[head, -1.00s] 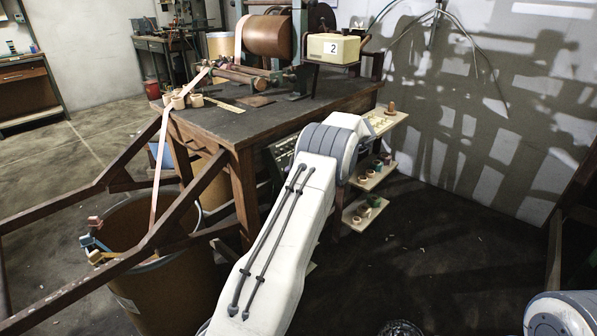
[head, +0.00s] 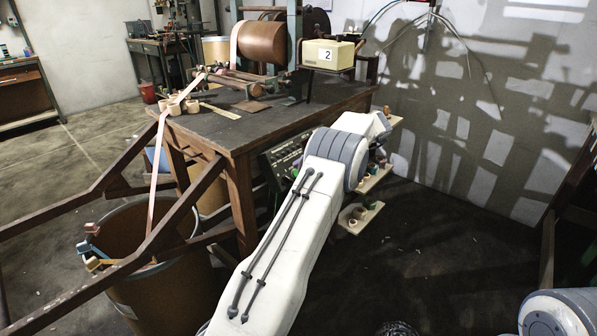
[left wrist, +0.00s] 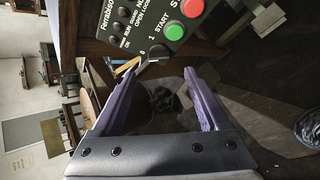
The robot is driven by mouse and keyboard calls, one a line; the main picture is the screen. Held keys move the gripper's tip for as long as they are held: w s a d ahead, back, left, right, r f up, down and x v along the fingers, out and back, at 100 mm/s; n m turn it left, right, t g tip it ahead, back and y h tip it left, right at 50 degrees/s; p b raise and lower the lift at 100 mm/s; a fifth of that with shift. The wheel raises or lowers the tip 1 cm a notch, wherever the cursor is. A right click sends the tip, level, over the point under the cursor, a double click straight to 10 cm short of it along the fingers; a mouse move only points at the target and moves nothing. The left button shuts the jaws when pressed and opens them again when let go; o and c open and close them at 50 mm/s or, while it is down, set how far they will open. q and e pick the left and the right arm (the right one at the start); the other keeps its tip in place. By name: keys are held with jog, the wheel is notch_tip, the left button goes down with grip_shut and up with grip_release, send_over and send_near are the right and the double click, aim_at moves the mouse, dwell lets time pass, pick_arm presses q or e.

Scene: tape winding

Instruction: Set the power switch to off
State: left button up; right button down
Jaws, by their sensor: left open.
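A dark control panel (left wrist: 150,25) fills the top of the left wrist view, with a green button (left wrist: 174,31) marked START and a red button (left wrist: 192,8). A black knob (left wrist: 158,53), seemingly the power switch, sits at the panel's near edge by the marks 0 and 1. I cannot tell which mark it points to. My left gripper (left wrist: 158,76) is open, its purple fingers apart on either side of the knob in the picture, with nothing between them. In the head view the panel (head: 283,158) is partly hidden behind my left arm, and the gripper is hidden.
The panel is under the edge of a dark worktable (head: 235,130) carrying a brown roll (head: 264,42) and a yellow box marked 2 (head: 328,53). Small shelves (head: 360,216) are right of my arm. A brown bin (head: 165,285) and rusty rails stand left.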

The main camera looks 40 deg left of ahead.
pick_arm(q)
jog(key=shift+p+v, duration=0.4)
jog(key=shift+v, duration=1.75)
